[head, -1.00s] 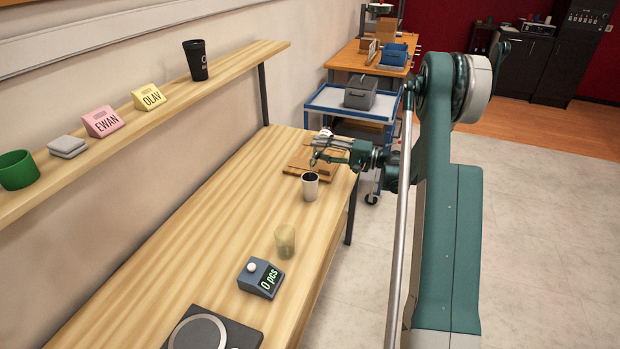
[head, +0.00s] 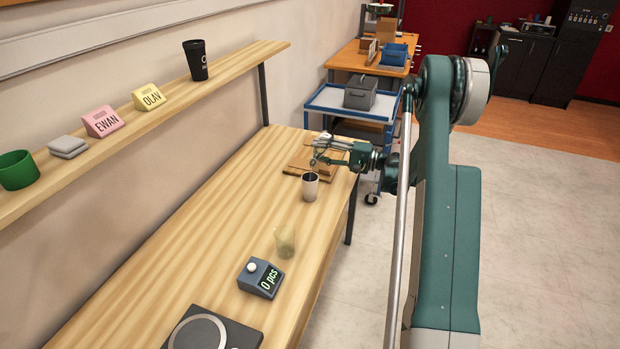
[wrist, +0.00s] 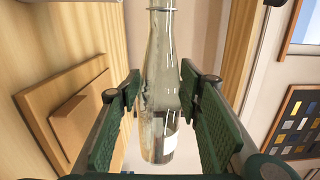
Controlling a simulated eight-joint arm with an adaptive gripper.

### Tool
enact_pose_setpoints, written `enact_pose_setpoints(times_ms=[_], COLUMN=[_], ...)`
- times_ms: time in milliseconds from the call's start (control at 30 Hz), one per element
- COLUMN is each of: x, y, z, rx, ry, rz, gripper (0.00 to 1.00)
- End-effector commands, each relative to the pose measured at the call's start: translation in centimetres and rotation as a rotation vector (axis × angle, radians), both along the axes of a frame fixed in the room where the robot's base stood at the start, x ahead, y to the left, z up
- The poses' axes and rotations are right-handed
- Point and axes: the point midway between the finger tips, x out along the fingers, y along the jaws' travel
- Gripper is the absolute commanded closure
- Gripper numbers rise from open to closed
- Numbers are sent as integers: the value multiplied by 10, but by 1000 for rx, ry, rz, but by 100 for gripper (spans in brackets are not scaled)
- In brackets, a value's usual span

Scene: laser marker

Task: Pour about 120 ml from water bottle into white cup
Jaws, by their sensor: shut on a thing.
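My gripper is shut on the clear water bottle (wrist: 160,75), which sits between the two green finger pads in the wrist view. The bottle is tipped over, close to level, judging by the tabletop at the picture's left. Its neck runs off the top of the wrist view. In the head view the bottle is small and hard to make out, near and above the cup. I cannot see any stream or the level in the cup.
A brown wooden board (head: 297,168) lies behind the cup. A yellowish glass (head: 285,241), a counter display (head: 261,278) and a dark round-plated device (head: 212,332) stand nearer. A wall shelf (head: 228,67) holds a black tumbler (head: 196,60) and a green cup (head: 17,170). The table's left side is clear.

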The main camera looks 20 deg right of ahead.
Motion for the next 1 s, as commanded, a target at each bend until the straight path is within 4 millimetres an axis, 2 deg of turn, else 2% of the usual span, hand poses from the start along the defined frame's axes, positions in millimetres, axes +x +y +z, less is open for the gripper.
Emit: enact_pose_setpoints(times_ms=[233,1000], x=[2,4], y=[-2,-3], z=[-21,-27], rx=[133,167], ry=[146,185], rz=[0,0], gripper=[86,86])
